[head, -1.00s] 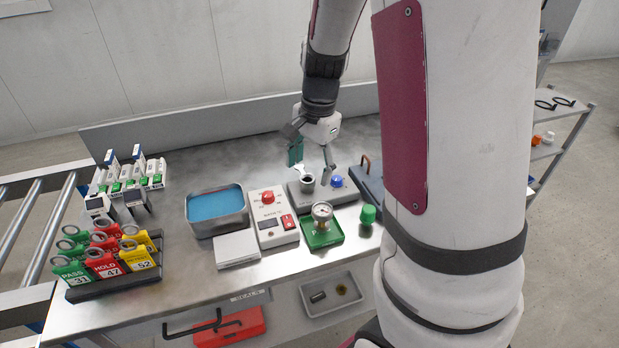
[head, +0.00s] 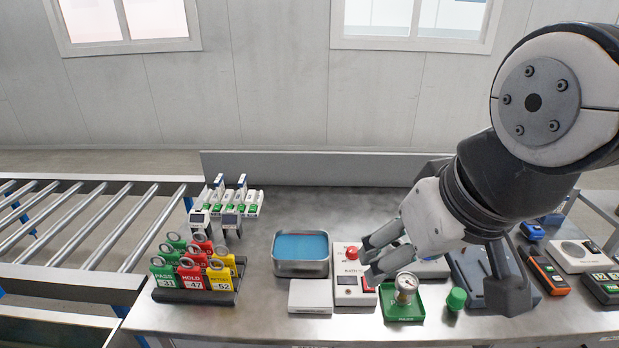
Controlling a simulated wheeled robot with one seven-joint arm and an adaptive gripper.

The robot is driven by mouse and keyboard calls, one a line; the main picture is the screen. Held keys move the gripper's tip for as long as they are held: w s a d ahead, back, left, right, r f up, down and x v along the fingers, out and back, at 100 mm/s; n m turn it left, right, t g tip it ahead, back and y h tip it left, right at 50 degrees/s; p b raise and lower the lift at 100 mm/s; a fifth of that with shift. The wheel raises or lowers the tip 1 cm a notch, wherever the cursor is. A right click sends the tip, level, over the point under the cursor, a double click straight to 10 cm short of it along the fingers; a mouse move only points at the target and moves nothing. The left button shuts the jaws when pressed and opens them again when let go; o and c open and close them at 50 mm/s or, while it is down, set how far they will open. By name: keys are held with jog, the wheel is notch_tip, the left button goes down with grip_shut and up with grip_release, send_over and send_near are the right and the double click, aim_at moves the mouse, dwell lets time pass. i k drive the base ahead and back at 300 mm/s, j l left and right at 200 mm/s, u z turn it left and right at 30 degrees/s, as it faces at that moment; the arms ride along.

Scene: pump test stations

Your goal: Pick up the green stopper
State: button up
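The green stopper (head: 456,299) stands on the steel bench, just right of a green tray (head: 404,315) that holds a round gauge (head: 406,285). My gripper (head: 440,284) is open and empty. It hangs over the front right of the bench, with its grey fingers on the left and a dark finger on the right. In the picture the stopper lies between the fingers, low in the gap. No contact shows, and I cannot tell the exact height of the fingertips above it.
A white box with a red button (head: 352,284) and a blue-filled metal tray (head: 301,267) stand to the left. A rack of green, red and yellow tags (head: 190,296) is farther left. Dark handheld meters (head: 545,272) lie at right. The bench's front edge is close to the stopper.

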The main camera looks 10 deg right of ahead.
aim_at(455, 299)
jog(key=z, duration=0.95)
